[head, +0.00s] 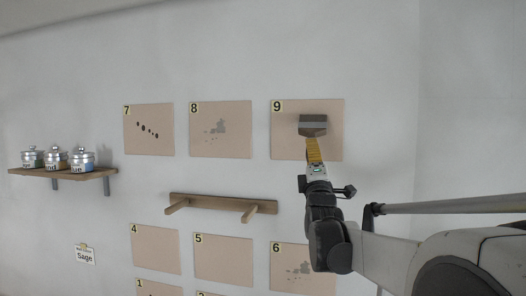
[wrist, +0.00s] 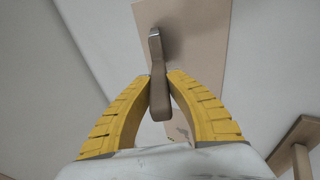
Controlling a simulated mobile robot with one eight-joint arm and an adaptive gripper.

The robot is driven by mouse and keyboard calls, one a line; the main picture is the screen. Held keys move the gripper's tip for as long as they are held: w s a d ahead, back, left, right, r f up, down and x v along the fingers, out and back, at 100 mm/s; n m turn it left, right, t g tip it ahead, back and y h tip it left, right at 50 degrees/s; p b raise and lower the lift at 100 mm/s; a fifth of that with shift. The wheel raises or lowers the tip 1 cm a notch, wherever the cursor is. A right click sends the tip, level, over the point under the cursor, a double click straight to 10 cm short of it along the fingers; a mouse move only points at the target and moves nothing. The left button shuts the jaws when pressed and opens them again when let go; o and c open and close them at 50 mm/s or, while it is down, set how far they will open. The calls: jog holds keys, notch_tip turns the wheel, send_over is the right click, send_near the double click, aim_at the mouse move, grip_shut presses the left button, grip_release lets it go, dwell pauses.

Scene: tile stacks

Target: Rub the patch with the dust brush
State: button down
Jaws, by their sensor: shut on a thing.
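My gripper (head: 311,150) is shut on the handle of the dust brush (head: 313,125). The brush has a grey-brown head, held upward in front of tan panel 9 (head: 285,145); I cannot tell whether it touches the panel. In the wrist view the yellow fingers (wrist: 159,80) pinch the brush's handle (wrist: 156,55). A grey smudged patch (head: 216,128) marks panel 8, and another (head: 300,269) marks panel 6. Any mark on panel 9 behind the brush is hidden in the head view.
Panel 7 (head: 148,115) has a row of dark dots. Panels 4 (head: 157,250) and 5 (head: 223,260) look plain. A shelf (head: 100,174) at left holds three lidded jars (head: 57,157), above a "Sage" card (head: 85,255).

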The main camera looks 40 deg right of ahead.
notch_tip(320, 180, down, 9)
jog(key=b, duration=0.6)
jog(key=shift+b, duration=0.3)
dwell(0.4)
jog(key=s+a+p, duration=0.1)
jog(key=s+a, duration=0.3)
jog(key=a, duration=0.1)
jog(key=shift+s, duration=0.15)
dwell(0.3)
jog(key=shift+a+p, duration=0.1)
jog(key=shift+p, duration=0.2)
